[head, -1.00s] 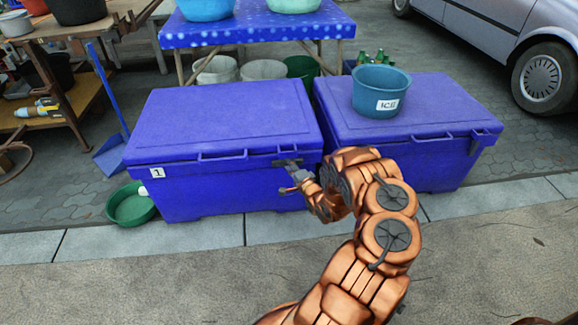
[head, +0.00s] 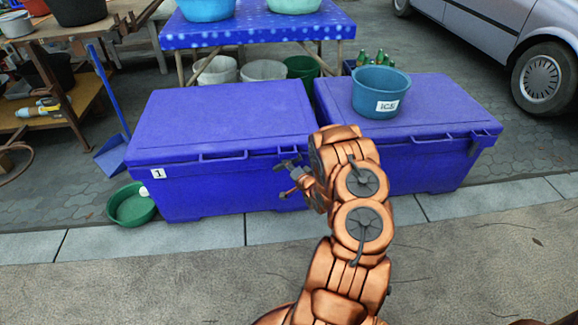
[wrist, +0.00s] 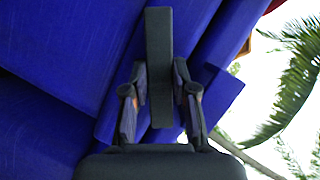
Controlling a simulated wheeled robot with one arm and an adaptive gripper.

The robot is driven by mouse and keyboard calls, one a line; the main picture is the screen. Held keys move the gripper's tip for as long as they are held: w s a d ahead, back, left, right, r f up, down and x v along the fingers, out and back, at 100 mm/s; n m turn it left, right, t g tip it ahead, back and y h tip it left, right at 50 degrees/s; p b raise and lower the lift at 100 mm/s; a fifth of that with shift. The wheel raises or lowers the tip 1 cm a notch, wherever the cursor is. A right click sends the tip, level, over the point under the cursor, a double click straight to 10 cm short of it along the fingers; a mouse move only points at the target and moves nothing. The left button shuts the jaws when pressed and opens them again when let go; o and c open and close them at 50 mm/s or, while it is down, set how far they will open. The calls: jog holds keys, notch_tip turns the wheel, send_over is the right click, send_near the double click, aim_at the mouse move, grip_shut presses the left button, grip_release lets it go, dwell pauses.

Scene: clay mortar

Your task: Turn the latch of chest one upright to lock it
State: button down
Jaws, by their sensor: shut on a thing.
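Chest one (head: 220,185) is a blue lidded chest with a white "1" label (head: 157,173) on its front left. Its lid is closed. My gripper (head: 290,168) is at the right part of its front, just below the lid edge. In the wrist view my gripper (wrist: 160,85) has a finger on each side of a dark grey bar, the latch (wrist: 159,50), and is shut on it. The latch is set at a slant to the chest's edges in that view. In the head view the latch is small and partly hidden by my gripper and arm, so its exact angle is unclear.
A second blue chest (head: 430,160) stands close on the right, with a teal "ICE" bucket (head: 380,92) on its lid. A green basin (head: 132,205) and a blue dustpan (head: 111,156) lie to the left. A blue-covered table (head: 258,32) stands behind. The pavement in front is clear.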

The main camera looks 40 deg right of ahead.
jog(key=n+g+h+b, duration=0.1)
jog(key=n+g, duration=0.1)
jog(key=n, duration=0.2)
jog(key=n+g+h+b, duration=0.2)
jog(key=n, duration=0.2)
jog(key=shift+w+a+r, duration=0.1)
jog(key=shift+w+a, duration=0.05)
jog(key=shift+a, duration=0.05)
dwell(0.3)
jog(key=shift+n, duration=0.4)
jog(key=c, duration=0.9)
grip_release()
jog(key=shift+h, duration=0.3)
jog(key=shift+v, duration=3.75)
